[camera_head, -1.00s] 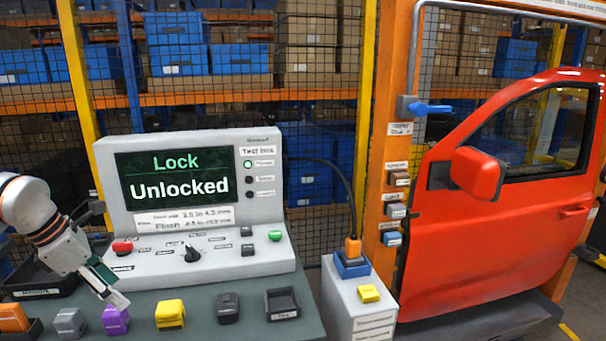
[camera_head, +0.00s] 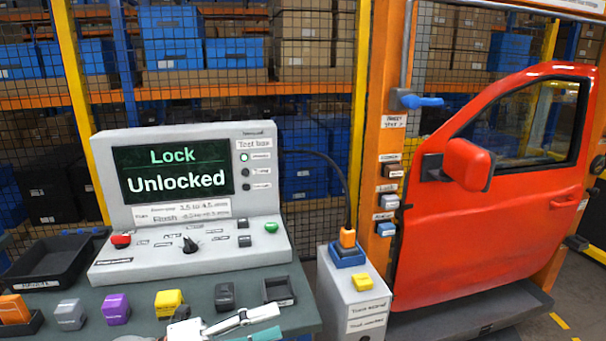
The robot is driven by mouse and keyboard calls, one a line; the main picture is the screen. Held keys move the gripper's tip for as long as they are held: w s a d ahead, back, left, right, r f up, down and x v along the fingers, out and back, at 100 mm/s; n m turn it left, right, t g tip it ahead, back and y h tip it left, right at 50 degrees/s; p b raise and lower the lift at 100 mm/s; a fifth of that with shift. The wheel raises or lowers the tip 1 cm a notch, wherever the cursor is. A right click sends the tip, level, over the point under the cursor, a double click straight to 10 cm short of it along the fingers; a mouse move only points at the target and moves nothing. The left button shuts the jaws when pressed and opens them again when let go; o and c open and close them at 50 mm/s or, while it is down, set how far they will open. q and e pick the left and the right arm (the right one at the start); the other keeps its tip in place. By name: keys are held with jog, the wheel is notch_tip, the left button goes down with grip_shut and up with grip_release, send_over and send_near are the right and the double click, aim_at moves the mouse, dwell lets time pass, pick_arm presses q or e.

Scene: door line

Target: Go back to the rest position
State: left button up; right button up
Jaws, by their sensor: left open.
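My left gripper (camera_head: 258,320) shows only in part at the bottom edge of the head view, over the front of the bench, with white and teal parts. It is open, and I see nothing held in it. It is in front of the dark grey block and the small black tray and partly covers the bench there. The rest of its arm is mostly cut off by the frame. My right gripper is not in view.
The test box (camera_head: 190,245) reads "Lock Unlocked". Orange (camera_head: 14,309), grey (camera_head: 70,314), purple (camera_head: 115,308), yellow (camera_head: 168,302) and dark grey (camera_head: 225,296) blocks line the bench. A black tray (camera_head: 278,291) is right of them. A red door (camera_head: 490,215) stands right.

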pick_arm(q)
jog(key=a+f+n+t+y, duration=0.45)
jog(key=f+n, duration=0.25)
jog(key=n, duration=0.4)
jog(key=a+f+n+t+y, duration=0.3)
jog(key=f+n+t+y, duration=0.3)
jog(key=n, duration=0.5)
jog(key=s+a+f+n+g+y, duration=0.2)
jog(key=s+a+f+n, duration=0.1)
jog(key=s+f, duration=0.4)
jog(key=s+a+f+n+g+y, duration=0.3)
jog(key=s+f+n, duration=0.3)
jog(key=f, duration=0.6)
jog(key=shift+s+g, duration=0.35)
jog(key=shift+s, duration=0.8)
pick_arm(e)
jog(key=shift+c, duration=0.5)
